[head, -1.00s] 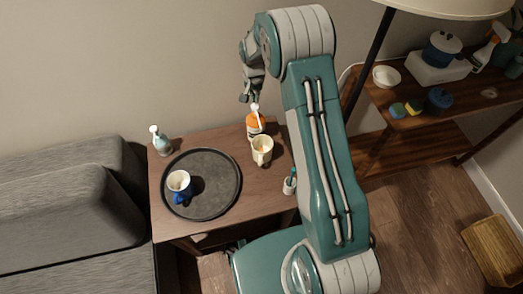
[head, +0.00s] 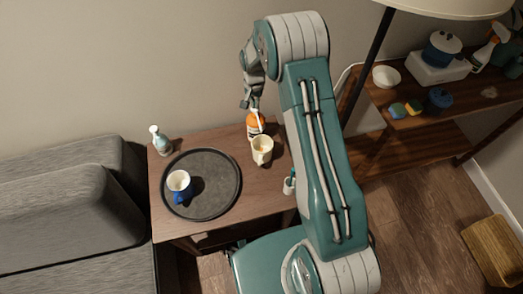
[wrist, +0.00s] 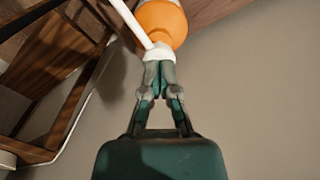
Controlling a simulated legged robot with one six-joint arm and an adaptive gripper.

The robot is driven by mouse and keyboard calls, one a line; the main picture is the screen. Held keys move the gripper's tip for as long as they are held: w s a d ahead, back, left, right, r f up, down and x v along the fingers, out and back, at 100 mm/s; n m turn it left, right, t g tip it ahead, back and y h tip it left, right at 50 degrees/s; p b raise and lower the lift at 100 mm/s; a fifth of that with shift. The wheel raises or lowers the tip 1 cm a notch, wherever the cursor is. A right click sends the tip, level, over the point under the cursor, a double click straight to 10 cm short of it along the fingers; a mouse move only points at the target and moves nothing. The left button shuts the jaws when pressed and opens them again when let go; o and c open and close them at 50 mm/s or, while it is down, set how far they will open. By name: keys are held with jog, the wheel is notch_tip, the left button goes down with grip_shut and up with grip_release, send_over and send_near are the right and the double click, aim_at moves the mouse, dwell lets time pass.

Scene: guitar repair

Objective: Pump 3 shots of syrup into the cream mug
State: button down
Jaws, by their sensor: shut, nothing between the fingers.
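The syrup bottle (head: 254,126) is orange with a white pump top and stands near the back edge of the small wooden table. The cream mug (head: 262,149) stands upright just in front of it, with an orange tint inside. My gripper (head: 251,107) is shut and empty, pointing down right at the pump top. In the wrist view, the closed fingertips (wrist: 158,66) meet the white pump head (wrist: 160,53), and the white spout runs off to the upper left. The orange bottle body (wrist: 164,20) shows beyond it. The mug is not seen in the wrist view.
A teal pump bottle (head: 161,143) stands at the table's back left. A small white cup (head: 289,186) sits by my arm at the right edge. A wooden shelf (head: 395,137) stands right, a grey sofa left.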

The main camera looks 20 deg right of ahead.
jog(key=shift+f, duration=0.35)
jog(key=shift+r, duration=1.95)
jog(key=shift+r, duration=3)
